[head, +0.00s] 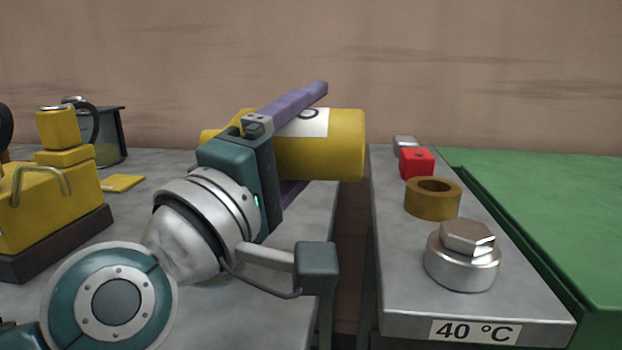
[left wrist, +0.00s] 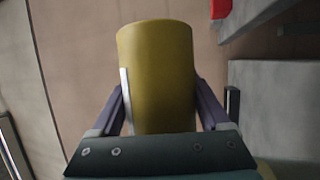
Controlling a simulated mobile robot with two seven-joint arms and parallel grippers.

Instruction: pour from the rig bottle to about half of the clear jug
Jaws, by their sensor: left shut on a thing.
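The yellow rig bottle (head: 345,145) lies on its side in the air, its narrower end to the left and its broad end to the right. It has a white label, mostly hidden. My left gripper (head: 308,140) is shut on it, one purple finger above and one below; the left wrist view also shows the bottle (left wrist: 157,65) between the fingers. A dark-edged, see-through vessel, probably the clear jug (head: 113,140), stands at the back left, partly behind yellow parts. Its contents cannot be made out. My right gripper is not in view.
A yellow block-like object (head: 40,210) on a dark base stands at the left. On the right bench (head: 400,290) are a large bolt (head: 462,258), a brass ring (head: 432,200) and a red block (head: 417,163). A gap separates the benches. A green surface (head: 550,200) lies far right.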

